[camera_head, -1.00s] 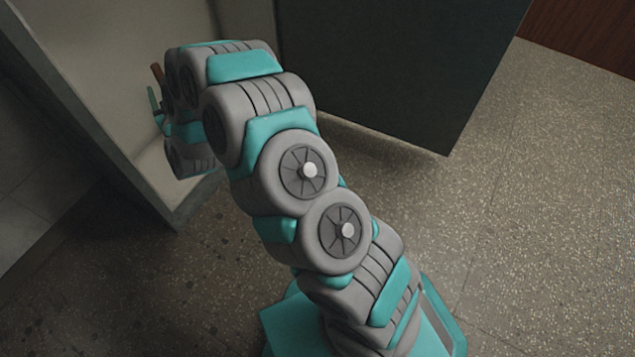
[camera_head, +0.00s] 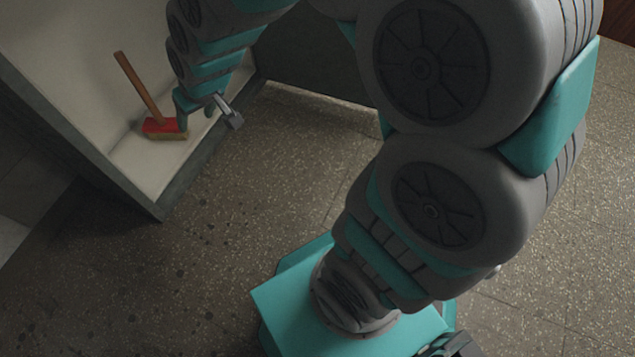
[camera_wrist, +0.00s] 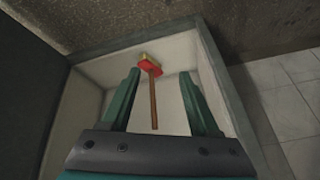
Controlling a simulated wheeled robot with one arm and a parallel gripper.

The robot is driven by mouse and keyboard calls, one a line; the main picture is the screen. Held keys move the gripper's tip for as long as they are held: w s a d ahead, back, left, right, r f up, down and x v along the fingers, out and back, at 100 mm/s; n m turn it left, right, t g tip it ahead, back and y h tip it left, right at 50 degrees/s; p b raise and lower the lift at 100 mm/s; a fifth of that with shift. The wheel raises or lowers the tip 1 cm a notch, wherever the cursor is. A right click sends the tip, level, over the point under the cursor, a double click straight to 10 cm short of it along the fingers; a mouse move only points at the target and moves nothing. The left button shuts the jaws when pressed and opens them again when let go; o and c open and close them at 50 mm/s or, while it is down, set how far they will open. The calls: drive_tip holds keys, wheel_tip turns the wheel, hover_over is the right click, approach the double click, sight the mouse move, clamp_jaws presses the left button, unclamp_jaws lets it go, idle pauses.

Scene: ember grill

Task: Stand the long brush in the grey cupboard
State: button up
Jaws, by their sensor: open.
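The long brush (camera_head: 140,85) has a brown wooden handle and a red head with pale bristles. It stands head down on the floor of the grey cupboard (camera_head: 182,190), its handle up and tilted to the left in the head view. In the wrist view the brush (camera_wrist: 153,98) shows inside the cupboard (camera_wrist: 222,75), its handle seen between my spread fingers. My gripper (camera_head: 196,118) is open and empty beside the brush head, near the cupboard's front edge. I cannot tell whether a finger touches the brush head.
The cupboard's dark open door (camera_head: 325,70) stands behind my arm. The speckled floor (camera_head: 235,230) in front of the cupboard is clear. Pale tiles (camera_wrist: 290,105) lie beyond the cupboard's side in the wrist view.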

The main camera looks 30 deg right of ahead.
drive_tip(key=s+d+r+m+g+h, duration=0.1)
drive_tip(key=s+d+g, duration=0.2)
drive_tip(key=s, duration=1.1)
drive_tip(key=s+d+r+m+g+h, duration=0.1)
drive_tip(key=s+d+r+g, duration=0.1)
drive_tip(key=s+d, duration=0.6)
drive_tip(key=s+g, duration=0.1)
drive_tip(key=s, duration=0.4)
drive_tip(key=shift+s+d+r+g+h, duration=0.2)
drive_tip(key=shift+s+d+g+h, duration=0.05)
drive_tip(key=shift+s+g+h, duration=0.1)
